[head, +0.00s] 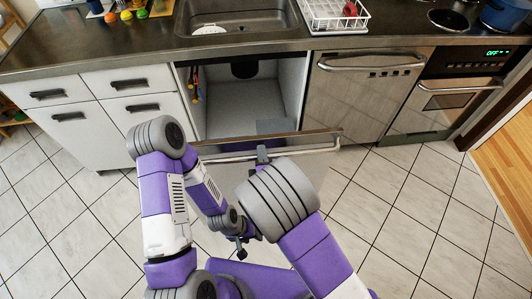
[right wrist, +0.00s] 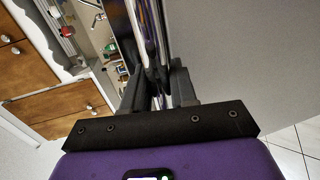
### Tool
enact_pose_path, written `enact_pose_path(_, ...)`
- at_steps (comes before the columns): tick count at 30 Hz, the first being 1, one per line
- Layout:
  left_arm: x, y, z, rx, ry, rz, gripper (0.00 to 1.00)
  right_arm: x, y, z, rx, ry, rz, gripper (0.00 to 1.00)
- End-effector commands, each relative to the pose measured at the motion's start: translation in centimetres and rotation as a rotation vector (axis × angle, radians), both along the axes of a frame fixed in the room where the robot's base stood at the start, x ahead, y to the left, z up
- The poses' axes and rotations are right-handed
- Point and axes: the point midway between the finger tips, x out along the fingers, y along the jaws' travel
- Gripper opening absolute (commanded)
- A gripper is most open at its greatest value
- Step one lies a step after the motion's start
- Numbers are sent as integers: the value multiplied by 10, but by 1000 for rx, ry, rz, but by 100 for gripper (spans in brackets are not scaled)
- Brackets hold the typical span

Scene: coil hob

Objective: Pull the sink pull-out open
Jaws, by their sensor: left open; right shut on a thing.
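The sink pull-out's front panel (head: 235,172) stands out from the cabinet below the sink, so the pull-out is open at least part way. Its long bar handle (head: 318,150) runs across the upper front; it also shows between the fingers in the right wrist view (right wrist: 150,38). My right gripper (head: 262,154) is shut on the handle near its middle. My right arm hides part of the panel. My left gripper (head: 241,250) is open and empty, low in front of the panel, apart from the handle.
The cabinet interior (head: 240,105) is visible behind the front. White drawers (head: 140,82) stand to the left, and a steel-fronted dishwasher (head: 362,95) and an oven (head: 440,105) to the right. The sink (head: 235,20) is above. Tiled floor (head: 400,215) at the right is clear.

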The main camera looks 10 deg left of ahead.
Motion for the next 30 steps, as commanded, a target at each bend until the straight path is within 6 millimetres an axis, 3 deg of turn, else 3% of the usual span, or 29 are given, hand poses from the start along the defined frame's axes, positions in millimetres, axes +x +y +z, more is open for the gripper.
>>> enact_pose_path(11, 0, 0, 0, 0, 0, 0, 43, -2, 2, 0, 1, 1, 5, 0)
enact_pose_path(12, 0, 0, 0, 0, 0, 0, 43, -2, 2, 0, 1, 1, 5, 28)
enact_pose_path(16, 0, 0, 0, 0, 0, 0, 43, -2, 1, 0, 1, 1, 5, 46)
enact_pose_path(25, 0, 0, 1, 0, 0, 0, 43, -3, 0, 0, 0, 1, 3, 46)
enact_pose_path(30, 0, 0, 6, 0, 0, 0, 43, -24, -5, 5, -1, 3, 5, 46)
